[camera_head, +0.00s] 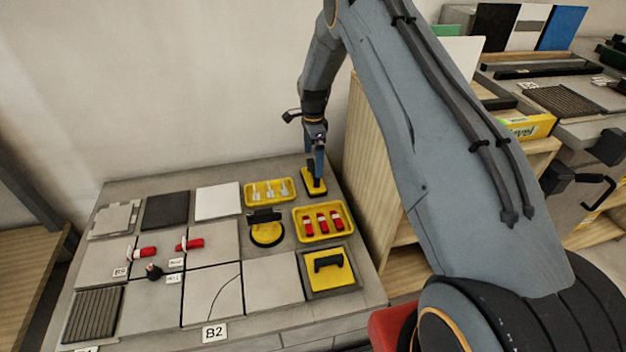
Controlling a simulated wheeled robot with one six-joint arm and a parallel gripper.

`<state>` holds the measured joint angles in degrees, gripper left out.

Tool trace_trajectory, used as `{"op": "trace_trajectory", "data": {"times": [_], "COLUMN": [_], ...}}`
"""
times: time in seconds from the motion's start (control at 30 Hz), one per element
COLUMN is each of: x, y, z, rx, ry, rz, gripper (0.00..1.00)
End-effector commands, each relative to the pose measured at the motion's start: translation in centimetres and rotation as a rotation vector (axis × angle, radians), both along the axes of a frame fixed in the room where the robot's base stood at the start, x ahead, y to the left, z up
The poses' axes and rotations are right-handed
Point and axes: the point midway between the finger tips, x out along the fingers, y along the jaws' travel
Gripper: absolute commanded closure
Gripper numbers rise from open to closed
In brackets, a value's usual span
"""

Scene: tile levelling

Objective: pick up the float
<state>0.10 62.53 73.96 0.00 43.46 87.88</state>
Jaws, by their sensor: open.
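A tool with a narrow yellow base and a black handle (314,186), which looks like the float, lies at the far right corner of the grey table. My gripper (317,166) points down right at this tool, its fingers at the black handle. The fingers are small and dark here, and I cannot tell whether they touch the handle. Part of the handle is hidden by the gripper. A second yellow square pad with a black handle (342,277) sits in a grey frame at the right front.
A yellow tray with pale tools (250,201), a yellow tray with red-handled items (341,228) and a round yellow tool (267,234) stand close by. Tiles cover the table's left and middle. A wooden cabinet (358,140) rises right of the gripper, with a wall behind.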

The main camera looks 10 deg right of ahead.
Motion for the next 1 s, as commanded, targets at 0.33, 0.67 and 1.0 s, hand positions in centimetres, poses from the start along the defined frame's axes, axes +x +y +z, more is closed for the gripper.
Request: {"op": "trace_trajectory", "data": {"times": [0.33, 0.67, 1.0], "x": [-0.4, -0.4, -0.4], "y": [0.0, 0.0, 0.0], "z": [-4.4, -4.5, -4.4], "rx": [0.000, 0.000, 0.000], "ry": [0.001, 0.001, 0.000], "rz": [0.001, 0.001, 0.001], "gripper": [0.00, 0.20, 0.51]}}
